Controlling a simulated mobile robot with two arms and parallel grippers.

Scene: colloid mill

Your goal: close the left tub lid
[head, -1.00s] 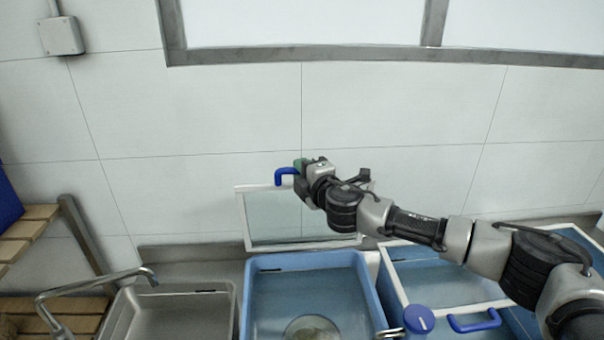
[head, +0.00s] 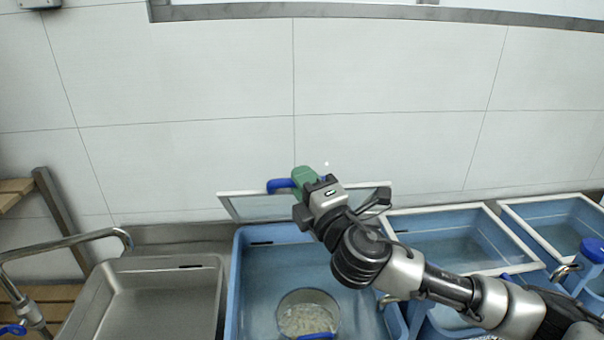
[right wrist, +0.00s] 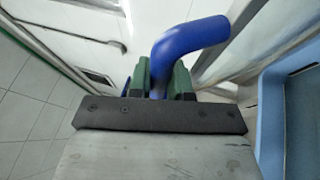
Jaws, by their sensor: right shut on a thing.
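The left tub (head: 236,290) is blue and stands open in the head view, with a round bowl of pale pieces (head: 308,312) in it. Its lid (head: 229,207), a clear pane in a white frame, is raised at the tub's back edge and leans forward from the wall. My right gripper (head: 303,180) is shut on the lid's blue handle (head: 280,186), at the frame's upper edge. The handle also shows between the green fingers in the right wrist view (right wrist: 200,45). My right arm hides the lid's right part. My left gripper is out of view.
A steel sink (head: 150,300) with a bent tap (head: 70,242) is left of the tub. More blue tubs with white-framed lids (head: 450,235) stand to the right, partly behind my right arm. A tiled wall (head: 200,80) is behind.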

